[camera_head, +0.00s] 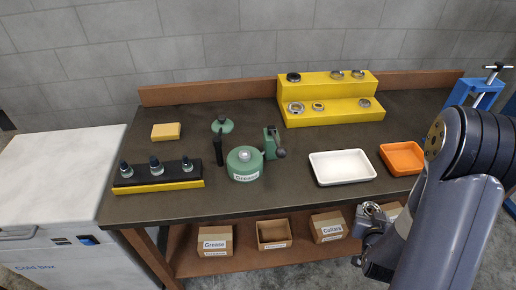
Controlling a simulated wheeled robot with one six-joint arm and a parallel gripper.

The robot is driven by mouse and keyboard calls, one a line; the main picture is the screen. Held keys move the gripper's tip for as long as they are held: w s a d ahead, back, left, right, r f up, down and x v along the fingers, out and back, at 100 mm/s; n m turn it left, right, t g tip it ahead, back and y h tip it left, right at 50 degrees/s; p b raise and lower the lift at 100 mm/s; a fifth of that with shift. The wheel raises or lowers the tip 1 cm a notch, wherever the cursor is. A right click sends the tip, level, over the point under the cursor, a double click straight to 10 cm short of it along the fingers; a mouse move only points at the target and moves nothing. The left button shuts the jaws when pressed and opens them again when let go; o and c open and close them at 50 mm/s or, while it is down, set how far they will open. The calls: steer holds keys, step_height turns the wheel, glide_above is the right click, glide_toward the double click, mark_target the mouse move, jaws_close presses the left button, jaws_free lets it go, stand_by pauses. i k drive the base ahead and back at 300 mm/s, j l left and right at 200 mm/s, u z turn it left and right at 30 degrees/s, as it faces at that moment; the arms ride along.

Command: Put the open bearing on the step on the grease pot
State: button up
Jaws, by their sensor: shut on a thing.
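The green grease pot (243,174), labelled "Grease", stands upright near the middle front of the workbench, with a small grey round part on its top. The yellow step stand (330,119) is at the back. Its lower step holds metal rings or bearings, left (295,108), middle (318,106) and right (364,102). Its upper step holds a black ring (293,77) and two metal rings (347,74). My gripper (371,209) is low at the right, in front of the bench edge, shut on a small metal ring-like bearing. Its exact type is too small to tell.
A white tray (342,179) and an orange tray (401,170) lie right of the pot. A green tool (272,143) and a dark upright post (219,148) stand close to the pot. A black-and-yellow rack (158,183) is at left. Boxes (215,240) sit on the shelf below.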

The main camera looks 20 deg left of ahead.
mark_target(244, 154)
steer(key=k+j, duration=0.1)
steer(key=j, duration=0.3)
steer(key=k+j+z, duration=0.1)
steer(key=j, duration=0.3)
steer(key=k+j, duration=0.1)
steer(key=j, duration=0.3)
steer(key=k+j+z, duration=0.1)
steer(key=j, duration=0.25)
steer(key=k+j, duration=0.1)
steer(key=j, duration=0.3)
steer(key=z, duration=0.05)
